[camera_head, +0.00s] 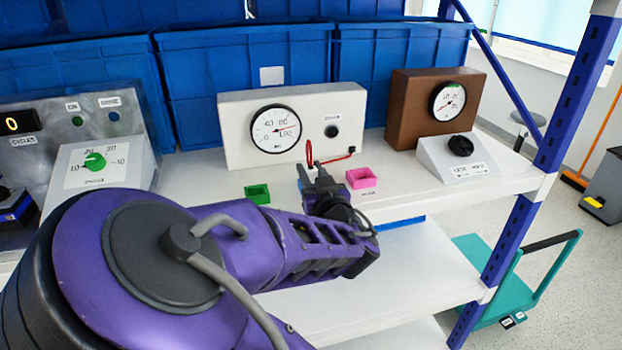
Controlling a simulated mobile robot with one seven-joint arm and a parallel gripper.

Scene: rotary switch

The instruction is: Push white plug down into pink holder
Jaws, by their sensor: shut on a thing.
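The pink holder (361,178) is a small open square block on the white shelf, right of my gripper. My gripper (312,170) is over the shelf between the pink holder and a green holder (257,194), left of the pink one. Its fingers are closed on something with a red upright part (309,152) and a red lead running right. I cannot make out a white plug; the fingers and wrist hide most of what is held. The held thing is apart from the pink holder.
A white gauge box (240,150) stands behind my gripper. A brown gauge box (400,115) and a grey box with a black knob (461,146) are at right. A panel with a green knob (95,161) is at left. Blue bins (225,80) line the back.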

